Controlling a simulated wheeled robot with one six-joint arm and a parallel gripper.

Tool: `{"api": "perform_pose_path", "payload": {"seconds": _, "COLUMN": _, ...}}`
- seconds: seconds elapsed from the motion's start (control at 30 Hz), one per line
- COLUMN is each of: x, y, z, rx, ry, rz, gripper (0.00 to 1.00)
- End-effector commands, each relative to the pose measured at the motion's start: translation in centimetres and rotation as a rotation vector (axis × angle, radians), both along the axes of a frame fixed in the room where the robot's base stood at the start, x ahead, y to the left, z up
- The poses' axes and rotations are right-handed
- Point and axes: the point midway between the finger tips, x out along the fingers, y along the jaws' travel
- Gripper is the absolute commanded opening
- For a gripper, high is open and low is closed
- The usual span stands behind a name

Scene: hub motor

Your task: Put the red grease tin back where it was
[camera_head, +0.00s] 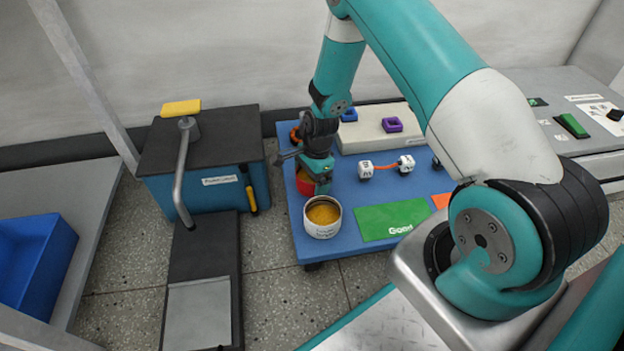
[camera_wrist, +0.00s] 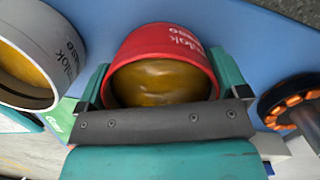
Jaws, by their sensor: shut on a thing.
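The red grease tin (camera_wrist: 160,45) is open-topped with brown-yellow grease inside and pale lettering on its side. In the wrist view it sits between the two fingers of my gripper (camera_wrist: 160,95), which are shut on it. In the head view the red tin (camera_head: 305,184) shows only partly, behind my gripper (camera_head: 318,176), at the left side of the blue table (camera_head: 350,208). I cannot tell whether it touches the table. A white tin (camera_head: 322,217) with yellow-brown grease stands just in front of it; it also shows at the left of the wrist view (camera_wrist: 35,55).
A green card (camera_head: 392,219) lies right of the white tin. A pale block (camera_head: 375,125) holds blue and purple pieces. A dark round part with orange segments (camera_wrist: 295,100) is close by. A blue cabinet (camera_head: 205,175) stands left.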

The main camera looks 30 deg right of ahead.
Motion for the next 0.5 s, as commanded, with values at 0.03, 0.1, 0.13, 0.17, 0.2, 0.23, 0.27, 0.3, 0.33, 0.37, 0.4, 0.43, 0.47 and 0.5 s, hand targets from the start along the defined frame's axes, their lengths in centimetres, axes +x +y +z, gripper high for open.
{"api": "perform_pose_path", "payload": {"seconds": 0.03, "x": 0.0, "y": 0.0, "z": 0.0, "rx": 0.0, "ry": 0.0, "rz": 0.0, "gripper": 0.63}}
{"api": "perform_pose_path", "payload": {"seconds": 0.1, "x": 0.0, "y": 0.0, "z": -0.3, "rx": 0.0, "ry": 0.001, "rz": 0.0, "gripper": 0.63}}
{"api": "perform_pose_path", "payload": {"seconds": 0.13, "x": 0.0, "y": 0.0, "z": -0.4, "rx": 0.0, "ry": 0.001, "rz": 0.0, "gripper": 0.63}}
{"api": "perform_pose_path", "payload": {"seconds": 0.17, "x": 0.0, "y": 0.0, "z": -0.3, "rx": 0.0, "ry": 0.001, "rz": 0.0, "gripper": 0.99}}
{"api": "perform_pose_path", "payload": {"seconds": 0.2, "x": 0.0, "y": 0.0, "z": -0.3, "rx": 0.0, "ry": 0.001, "rz": 0.0, "gripper": 1.0}}
{"api": "perform_pose_path", "payload": {"seconds": 0.23, "x": 0.0, "y": 0.0, "z": -0.3, "rx": 0.0, "ry": 0.001, "rz": 0.0, "gripper": 1.0}}
{"api": "perform_pose_path", "payload": {"seconds": 0.27, "x": 0.0, "y": 0.0, "z": -0.3, "rx": 0.0, "ry": 0.001, "rz": 0.0, "gripper": 1.0}}
{"api": "perform_pose_path", "payload": {"seconds": 0.3, "x": 0.0, "y": 0.0, "z": -0.3, "rx": 0.0, "ry": 0.001, "rz": 0.0, "gripper": 1.0}}
{"api": "perform_pose_path", "payload": {"seconds": 0.33, "x": 0.0, "y": 0.0, "z": -0.3, "rx": 0.0, "ry": 0.001, "rz": 0.0, "gripper": 1.0}}
{"api": "perform_pose_path", "payload": {"seconds": 0.37, "x": 0.0, "y": 0.0, "z": -0.2, "rx": 0.0, "ry": 0.001, "rz": 0.0, "gripper": 1.0}}
{"api": "perform_pose_path", "payload": {"seconds": 0.4, "x": 0.0, "y": 0.0, "z": -0.1, "rx": 0.0, "ry": 0.0, "rz": 0.0, "gripper": 1.0}}
{"api": "perform_pose_path", "payload": {"seconds": 0.43, "x": 0.0, "y": 0.0, "z": 0.0, "rx": 0.0, "ry": 0.0, "rz": 0.0, "gripper": 1.0}}
{"api": "perform_pose_path", "payload": {"seconds": 0.47, "x": 0.0, "y": 0.0, "z": 0.2, "rx": 0.0, "ry": 0.0, "rz": 0.0, "gripper": 1.0}}
{"api": "perform_pose_path", "payload": {"seconds": 0.5, "x": 0.0, "y": -0.1, "z": 0.8, "rx": 0.0, "ry": -0.001, "rz": 0.0, "gripper": 1.0}}
